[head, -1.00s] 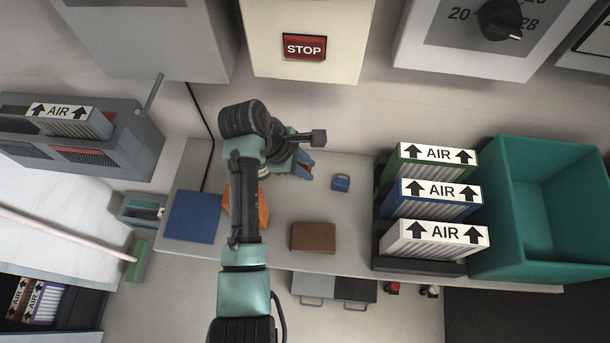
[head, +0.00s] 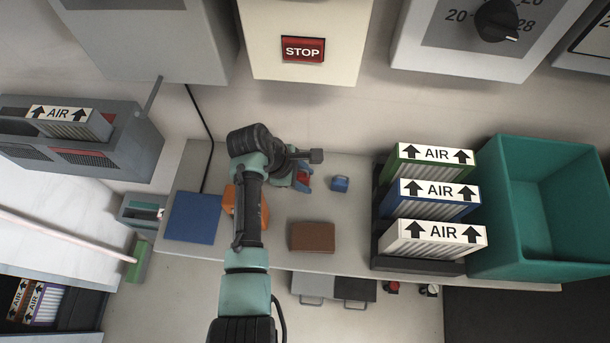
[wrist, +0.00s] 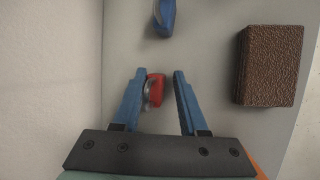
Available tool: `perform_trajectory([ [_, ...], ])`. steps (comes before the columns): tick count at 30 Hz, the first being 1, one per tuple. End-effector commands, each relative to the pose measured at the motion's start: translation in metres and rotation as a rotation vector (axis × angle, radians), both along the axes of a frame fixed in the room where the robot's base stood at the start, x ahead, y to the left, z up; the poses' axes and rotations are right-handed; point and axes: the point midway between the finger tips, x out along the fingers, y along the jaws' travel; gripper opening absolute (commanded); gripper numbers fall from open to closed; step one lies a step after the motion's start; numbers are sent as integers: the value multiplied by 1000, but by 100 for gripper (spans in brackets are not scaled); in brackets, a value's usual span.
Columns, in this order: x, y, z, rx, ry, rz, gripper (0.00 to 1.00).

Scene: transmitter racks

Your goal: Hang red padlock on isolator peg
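The red padlock (wrist: 154,90) lies on the bench between the two blue fingers of my gripper (wrist: 160,72), close to the left finger; I cannot tell whether they touch. The fingers are apart, with a clear gap between the padlock and the right finger. In the head view my gripper (head: 303,181) is low over the bench, and a bit of the red padlock (head: 302,177) shows among the fingers. I cannot pick out the isolator peg with certainty; a grey lever (head: 154,93) stands up from the grey unit at the left.
A blue padlock (head: 340,184) lies just right of my gripper. A brown block (head: 313,237), an orange object (head: 229,199) and a blue mat (head: 193,218) are on the bench (head: 350,215). Racked air filters (head: 440,190) and a teal bin (head: 490,215) stand right.

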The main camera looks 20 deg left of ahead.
Motion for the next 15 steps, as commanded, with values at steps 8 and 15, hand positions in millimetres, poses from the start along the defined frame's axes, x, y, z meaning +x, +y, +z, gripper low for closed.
perform_trajectory([
  [8, 0, 0, 0, 0, 0, 0, 54],
  [15, 0, 1, -4, 1, -1, 1, 54],
])
